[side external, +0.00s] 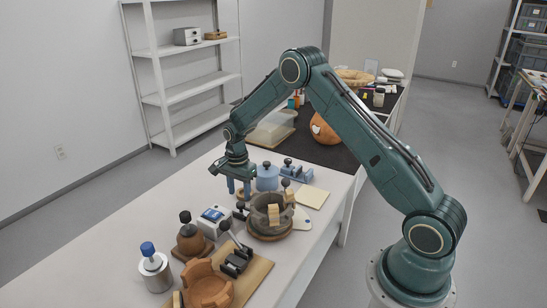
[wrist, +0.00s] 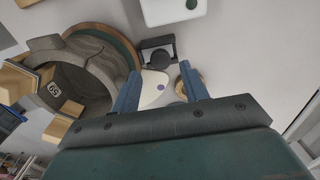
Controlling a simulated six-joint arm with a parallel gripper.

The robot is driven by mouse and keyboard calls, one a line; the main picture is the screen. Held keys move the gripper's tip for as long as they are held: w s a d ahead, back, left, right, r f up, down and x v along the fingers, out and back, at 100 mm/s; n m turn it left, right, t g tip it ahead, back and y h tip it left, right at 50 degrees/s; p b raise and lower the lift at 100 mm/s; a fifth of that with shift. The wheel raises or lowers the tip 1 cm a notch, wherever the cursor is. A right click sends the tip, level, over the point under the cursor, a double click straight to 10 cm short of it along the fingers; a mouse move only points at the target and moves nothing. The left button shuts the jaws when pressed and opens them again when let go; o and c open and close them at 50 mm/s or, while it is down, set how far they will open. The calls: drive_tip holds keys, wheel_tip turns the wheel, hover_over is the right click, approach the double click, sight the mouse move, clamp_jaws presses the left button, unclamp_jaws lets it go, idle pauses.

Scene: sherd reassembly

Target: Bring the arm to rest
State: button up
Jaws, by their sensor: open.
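My gripper (side external: 239,192) is open, with its two blue fingers pointing down above the white table. In the wrist view the fingers (wrist: 160,70) stand apart with nothing held between them. A grey-brown broken bowl (side external: 258,222) stands just right of the gripper on a round reddish-brown base, with wooden blocks (side external: 273,213) at its wall. In the wrist view the bowl (wrist: 92,75) lies left of the fingers. A white rounded piece with a blue dot (wrist: 150,92) shows beyond the fingers, apart from them.
A terracotta vessel (side external: 208,288) stands on a wooden board at the front. A brown knobbed object (side external: 190,240), a white-and-blue box (side external: 215,219) and a blue-capped jar (side external: 155,268) are nearby. A blue lidded pot (side external: 267,177) stands behind the gripper. Space above the table's left side is clear.

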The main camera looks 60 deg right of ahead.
drive_tip(key=s+a+r+n+t, duration=0.1)
drive_tip(key=s+a+r+n, duration=0.25)
drive_tip(key=r, duration=0.45)
drive_tip(key=s+a+r+n+t, duration=0.15)
drive_tip(key=s+r, duration=0.25)
drive_tip(key=r, duration=0.4)
drive_tip(key=s+a+r+n, duration=0.3)
drive_tip(key=s+r, duration=0.1)
drive_tip(key=r, duration=0.4)
drive_tip(key=s+a+r+n+t, duration=0.1)
drive_tip(key=s+n, duration=0.4)
drive_tip(key=s, duration=0.6)
drive_tip(key=s+a+r+n+t, duration=0.2)
drive_tip(key=s+a+r+n, duration=0.1)
drive_tip(key=s, duration=0.8)
drive_tip(key=shift+s+a+r+n, duration=0.4)
drive_tip(key=shift+r+n, duration=0.3)
drive_tip(key=shift+n, duration=0.2)
